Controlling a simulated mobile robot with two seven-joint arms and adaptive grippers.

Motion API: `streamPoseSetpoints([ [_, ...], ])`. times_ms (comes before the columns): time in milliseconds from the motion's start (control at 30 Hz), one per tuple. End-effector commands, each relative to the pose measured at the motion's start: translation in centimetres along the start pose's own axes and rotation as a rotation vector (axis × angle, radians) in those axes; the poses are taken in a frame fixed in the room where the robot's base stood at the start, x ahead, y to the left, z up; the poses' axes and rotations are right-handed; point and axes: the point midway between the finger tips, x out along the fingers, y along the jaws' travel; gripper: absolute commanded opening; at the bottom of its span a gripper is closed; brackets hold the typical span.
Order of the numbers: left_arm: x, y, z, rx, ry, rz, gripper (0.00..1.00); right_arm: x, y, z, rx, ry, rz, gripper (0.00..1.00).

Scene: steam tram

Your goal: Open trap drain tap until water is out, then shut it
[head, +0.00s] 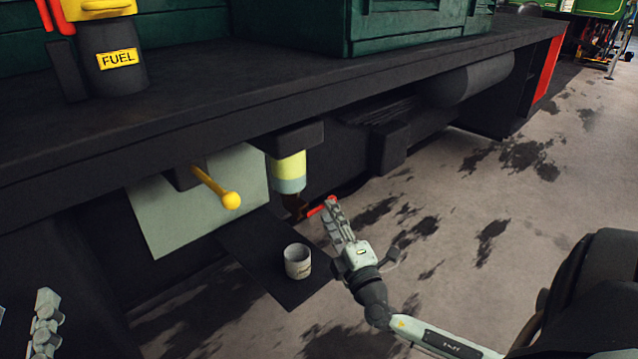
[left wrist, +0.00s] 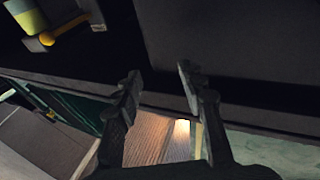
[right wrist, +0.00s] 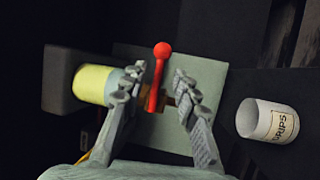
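The trap (head: 289,171), a yellow bowl with a pale blue band at its lower end, hangs under the running board; it also shows in the right wrist view (right wrist: 92,84). Below it is a brown drain tap (head: 295,205) with a red lever (head: 315,211). In the right wrist view the red-knobbed lever (right wrist: 158,72) lies between the fingers of my right gripper (right wrist: 157,88), which is open with gaps visible. My right gripper (head: 331,208) reaches in from the right. My left gripper (head: 46,305) is at the lower left, open and empty in its wrist view (left wrist: 157,82).
A white drips can (head: 298,262) stands on a dark mat (head: 290,295) below the trap; its label shows in the right wrist view (right wrist: 268,120). A yellow-knobbed lever (head: 222,193) sticks out left of the trap. A fuel can (head: 112,72) stands on the running board (head: 250,95).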

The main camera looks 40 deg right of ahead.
Motion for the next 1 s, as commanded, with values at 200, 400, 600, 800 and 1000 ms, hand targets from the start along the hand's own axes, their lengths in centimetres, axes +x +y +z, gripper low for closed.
streamPoseSetpoints([
  [200, -0.1, -0.6, 1.7, 0.014, -0.084, -0.011, 0.40, 2.7, 0.3, 0.0, -0.012, 0.004, 0.008, 0.30],
  [400, -0.4, -1.4, 3.5, 0.029, -0.173, -0.025, 0.40, 5.8, 0.2, 0.0, -0.012, 0.004, 0.007, 0.30],
  [600, -0.6, -1.8, 4.4, 0.036, -0.217, -0.032, 0.40, 7.5, 0.1, 0.0, -0.011, 0.003, 0.004, 0.30],
  [800, -0.7, -1.9, 4.6, 0.037, -0.225, -0.033, 0.40, 7.7, 0.1, 0.0, -0.010, 0.004, 0.004, 0.30],
  [1000, -0.7, -1.9, 4.6, 0.037, -0.224, -0.033, 0.40, 7.7, 0.1, 0.0, -0.010, 0.003, 0.004, 0.16],
])
